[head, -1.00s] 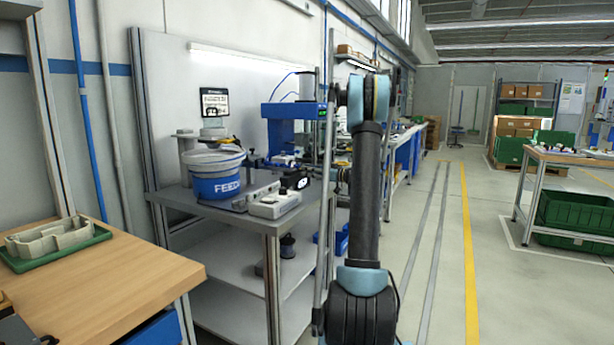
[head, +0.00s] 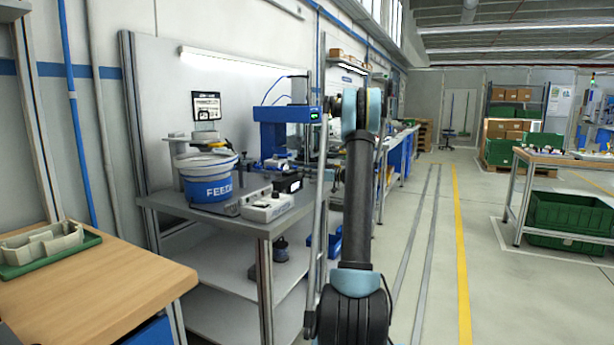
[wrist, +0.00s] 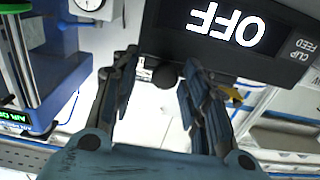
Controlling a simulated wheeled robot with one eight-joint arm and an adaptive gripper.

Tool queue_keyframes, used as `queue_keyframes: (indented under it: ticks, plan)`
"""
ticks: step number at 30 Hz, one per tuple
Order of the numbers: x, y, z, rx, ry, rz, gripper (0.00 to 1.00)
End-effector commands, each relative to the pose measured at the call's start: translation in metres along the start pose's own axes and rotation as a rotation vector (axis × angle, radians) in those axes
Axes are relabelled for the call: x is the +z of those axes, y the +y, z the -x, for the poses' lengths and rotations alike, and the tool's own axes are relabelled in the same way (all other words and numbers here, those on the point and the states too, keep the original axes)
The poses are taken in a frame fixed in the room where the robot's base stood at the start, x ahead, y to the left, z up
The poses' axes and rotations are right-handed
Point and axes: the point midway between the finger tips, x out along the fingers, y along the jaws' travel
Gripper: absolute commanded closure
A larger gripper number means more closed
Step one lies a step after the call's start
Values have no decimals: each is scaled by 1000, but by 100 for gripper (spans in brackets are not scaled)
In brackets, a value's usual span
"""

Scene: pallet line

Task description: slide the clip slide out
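The clip feed unit (wrist: 235,30) is a black box with a lit OFF display, upside down in the wrist view. In the head view, a small black box (head: 289,183) on the grey bench may be the same unit. A round black knob (wrist: 166,75) shows at the unit's lower edge, with a small pale fitting beside it. I cannot tell for sure whether this knob belongs to the clip slide. My gripper (wrist: 160,88) is open, its two dark fingers on either side of the knob with gaps visible. In the head view my arm hides the gripper.
A blue and white feed bucket (head: 208,180) and a pale grey control box (head: 267,206) crowd the bench top.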

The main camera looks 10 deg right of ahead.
Motion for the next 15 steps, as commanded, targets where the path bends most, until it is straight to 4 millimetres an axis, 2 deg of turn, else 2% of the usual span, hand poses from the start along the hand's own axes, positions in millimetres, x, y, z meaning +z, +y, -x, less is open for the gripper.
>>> queue_keyframes:
  ticks: [5, 8, 15]
  plan:
    - [0, 0, 3, -1, 0, 0, 58]
    - [0, 0, 11, 0, 0, 0, 58]
    - [0, 0, 54, 3, -1, 0, 58]
